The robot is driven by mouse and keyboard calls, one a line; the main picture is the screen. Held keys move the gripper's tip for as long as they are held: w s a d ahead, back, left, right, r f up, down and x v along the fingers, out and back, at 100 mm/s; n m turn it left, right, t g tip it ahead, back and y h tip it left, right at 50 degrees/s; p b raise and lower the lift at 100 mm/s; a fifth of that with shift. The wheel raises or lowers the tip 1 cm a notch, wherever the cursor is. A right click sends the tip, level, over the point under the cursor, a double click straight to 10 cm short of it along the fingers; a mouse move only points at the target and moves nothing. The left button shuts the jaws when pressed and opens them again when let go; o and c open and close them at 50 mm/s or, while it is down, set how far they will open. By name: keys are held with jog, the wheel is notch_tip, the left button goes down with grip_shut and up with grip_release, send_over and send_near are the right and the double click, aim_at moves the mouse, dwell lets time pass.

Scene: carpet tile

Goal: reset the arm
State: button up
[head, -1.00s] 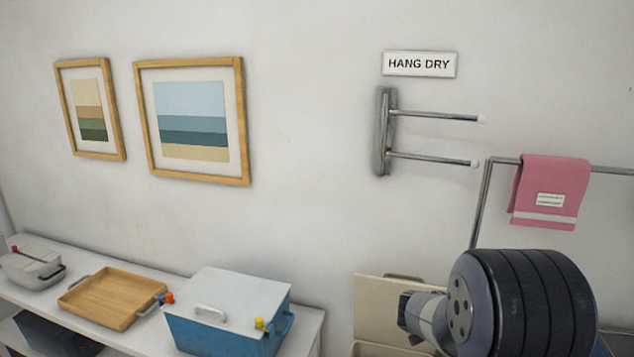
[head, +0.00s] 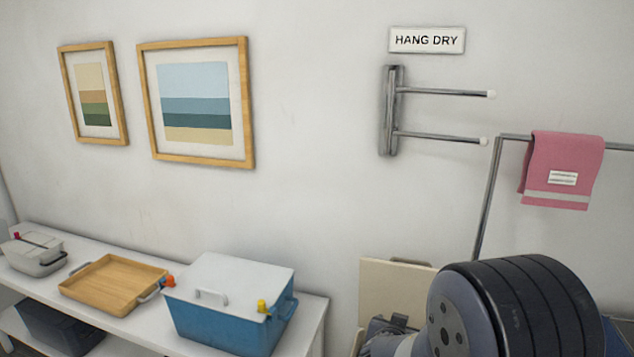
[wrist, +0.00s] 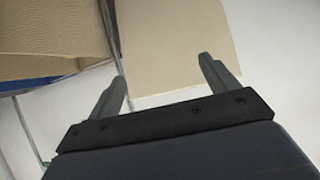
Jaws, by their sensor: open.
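My gripper (wrist: 163,72) shows in the wrist view with its two dark fingers spread wide apart and nothing between them. A plain tan panel (wrist: 175,40) lies beyond the fingertips, apart from them as far as I can tell. In the head view my arm's thick, dark, ribbed joint fills the lower right, in front of a cream board (head: 385,290). The gripper's fingers cannot be made out there.
A pink towel (head: 565,160) hangs on a metal rail at right. Two pegs (head: 445,93) stick out below the HANG DRY sign (head: 427,40). A blue box (head: 220,320) and wooden tray (head: 110,283) stand on the white shelf at left.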

jog(key=shift+s+a+f+n+y+b, duration=0.15)
jog(key=shift+a+f+b, duration=0.2)
jog(key=shift+f, duration=0.2)
jog(key=shift+a+f+n+y+b, duration=0.2)
jog(key=shift+a+f, duration=0.1)
jog(key=shift+f, duration=0.2)
jog(key=shift+r, duration=0.1)
